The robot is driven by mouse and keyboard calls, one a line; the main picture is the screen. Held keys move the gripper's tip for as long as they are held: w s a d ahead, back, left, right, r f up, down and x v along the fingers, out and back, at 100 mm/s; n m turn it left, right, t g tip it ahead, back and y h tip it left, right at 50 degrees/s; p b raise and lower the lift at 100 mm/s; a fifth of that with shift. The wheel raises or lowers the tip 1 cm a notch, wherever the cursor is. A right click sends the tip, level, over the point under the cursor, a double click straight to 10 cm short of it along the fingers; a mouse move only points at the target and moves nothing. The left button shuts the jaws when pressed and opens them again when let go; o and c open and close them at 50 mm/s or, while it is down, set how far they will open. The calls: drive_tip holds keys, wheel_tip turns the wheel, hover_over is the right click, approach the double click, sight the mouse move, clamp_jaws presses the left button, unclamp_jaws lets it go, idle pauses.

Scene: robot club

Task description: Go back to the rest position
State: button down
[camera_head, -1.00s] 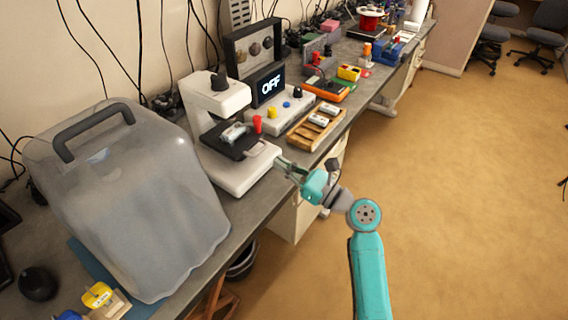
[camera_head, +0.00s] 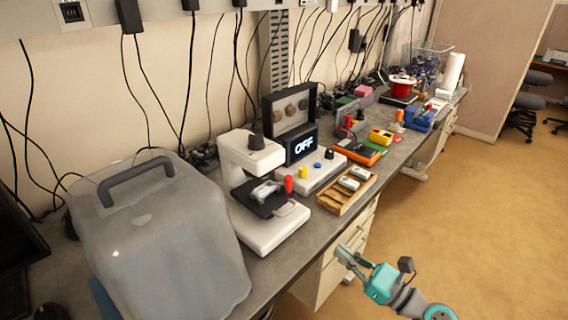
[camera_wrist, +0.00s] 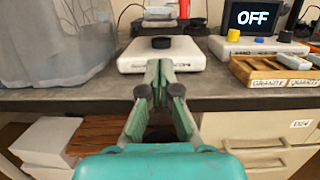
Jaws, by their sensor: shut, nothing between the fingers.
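My gripper (camera_head: 345,252) is in front of the bench edge in the head view, at the lower right, beside the drawers. In the wrist view, its green fingers (camera_wrist: 159,72) are together at the tips with nothing between them. They point towards the white press-like machine (camera_wrist: 162,55) on the bench, apart from it. The same machine (camera_head: 270,232) shows in the head view with a grey piece (camera_head: 263,191) on its dark plate and a red-knobbed lever.
A large grey translucent cover (camera_head: 165,245) with a handle stands left of the machine. A display (camera_head: 302,146) reads OFF. A wooden tray (camera_head: 337,202) holds pale pieces. The bench (camera_head: 296,254) has drawers below. The floor (camera_head: 470,210) at right is clear.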

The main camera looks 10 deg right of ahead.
drive_tip(key=s+a+f+n+g+h, duration=0.25)
drive_tip(key=s+f+n+h, duration=0.65)
drive_tip(key=s+f, duration=0.85)
drive_tip(key=s+r+n+h, duration=0.1)
drive_tip(key=s+r+n, duration=0.3)
drive_tip(key=s+n, duration=0.5)
drive_tip(key=s+a+r+n+t+h, duration=0.1)
drive_tip(key=s+r+n, duration=0.3)
drive_tip(key=s+n, duration=0.6)
drive_tip(key=shift+s+r+h, duration=0.15)
drive_tip(key=shift+s+h, duration=0.55)
drive_tip(key=shift+s, duration=0.25)
drive_tip(key=shift+a+t, duration=0.1)
drive_tip(key=shift+t, duration=0.15)
